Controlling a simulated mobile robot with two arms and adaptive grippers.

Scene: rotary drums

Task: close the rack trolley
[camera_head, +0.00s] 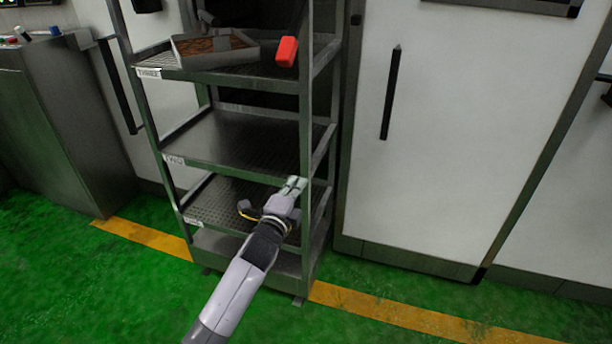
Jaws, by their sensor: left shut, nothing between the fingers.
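The rack trolley (245,147) is a tall grey metal rack with several shelves, standing left of centre in the head view. Its shelves carry small white labels on their front edges. My left gripper (295,184) is shut and empty. It is in front of the trolley's right front post, at about the height between the middle and lower shelves. I cannot tell whether it touches the post. My arm hides part of the lower shelves. My right gripper is not in view.
A tray with brown contents (215,50) and a red object (287,51) are on the top visible shelf. A white door with a black handle (391,92) is to the right. A grey console (55,125) stands left. Green floor with a yellow line (420,318) is clear in front.

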